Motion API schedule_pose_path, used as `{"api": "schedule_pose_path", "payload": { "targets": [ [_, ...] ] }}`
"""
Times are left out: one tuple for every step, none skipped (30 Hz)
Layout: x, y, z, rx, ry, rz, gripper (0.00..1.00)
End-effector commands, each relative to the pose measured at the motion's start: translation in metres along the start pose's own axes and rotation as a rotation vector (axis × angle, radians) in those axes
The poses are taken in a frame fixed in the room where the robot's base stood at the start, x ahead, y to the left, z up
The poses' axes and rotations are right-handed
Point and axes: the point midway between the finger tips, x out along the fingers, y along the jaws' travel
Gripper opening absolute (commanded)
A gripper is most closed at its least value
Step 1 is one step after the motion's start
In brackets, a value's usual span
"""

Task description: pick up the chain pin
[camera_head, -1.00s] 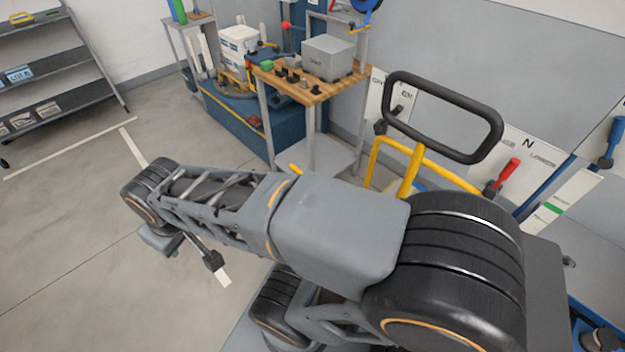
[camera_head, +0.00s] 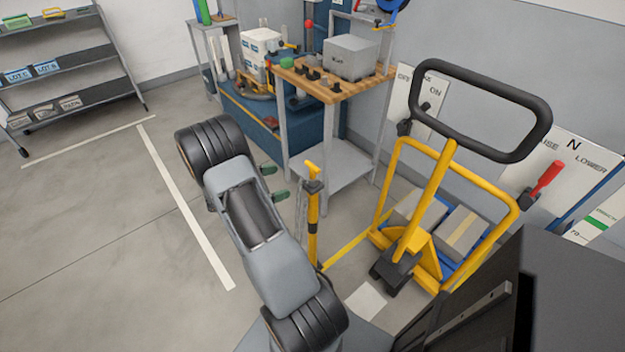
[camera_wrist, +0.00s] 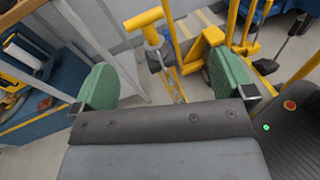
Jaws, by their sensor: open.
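A yellow T-shaped handle (camera_head: 312,170), which I take to be the chain pin, stands upright at the top of a yellow and black post in the head view. It also shows at the top centre of the wrist view (camera_wrist: 147,22), above a dark collar, with a chain (camera_wrist: 177,86) hanging beside it. My gripper (camera_head: 274,182) is open and empty, just left of the post in the head view. In the wrist view its two green finger pads are wide apart (camera_wrist: 163,82), with the pin ahead between them, apart from both. The pin's lower part is hidden in the collar.
A yellow pallet-jack-like cart (camera_head: 508,215) with boxes and a black loop handle stands right of the post. A wooden-topped bench (camera_head: 345,90) is behind it. A grey shelf (camera_head: 75,60) stands at far left. Open floor (camera_head: 90,240) lies at left.

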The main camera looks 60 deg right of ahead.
Motion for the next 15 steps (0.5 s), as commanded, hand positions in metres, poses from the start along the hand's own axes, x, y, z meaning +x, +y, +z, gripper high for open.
{"api": "schedule_pose_path", "payload": {
  "targets": [
    [0.007,0.003,-0.013,-0.034,-0.034,0.016,1.0],
    [0.01,0.005,-0.018,-0.049,-0.053,0.025,1.0],
    [0.014,0.007,-0.023,-0.068,-0.073,0.038,1.0],
    [0.015,0.008,-0.026,-0.08,-0.086,0.046,1.0],
    [0.018,0.009,-0.028,-0.09,-0.097,0.052,1.0],
    [0.021,0.011,-0.031,-0.099,-0.109,0.06,1.0],
    [0.024,0.011,-0.032,-0.105,-0.115,0.062,1.0],
    [0.028,0.012,-0.033,-0.109,-0.12,0.065,1.0],
    [0.034,0.013,-0.033,-0.113,-0.125,0.068,1.0],
    [0.039,0.013,-0.033,-0.115,-0.127,0.068,1.0],
    [0.045,0.014,-0.032,-0.116,-0.129,0.069,1.0],
    [0.052,0.014,-0.031,-0.117,-0.129,0.069,1.0],
    [0.058,0.015,-0.03,-0.117,-0.129,0.069,1.0],
    [0.063,0.015,-0.03,-0.116,-0.128,0.069,1.0],
    [0.07,0.016,-0.029,-0.116,-0.128,0.069,1.0]
  ]
}}
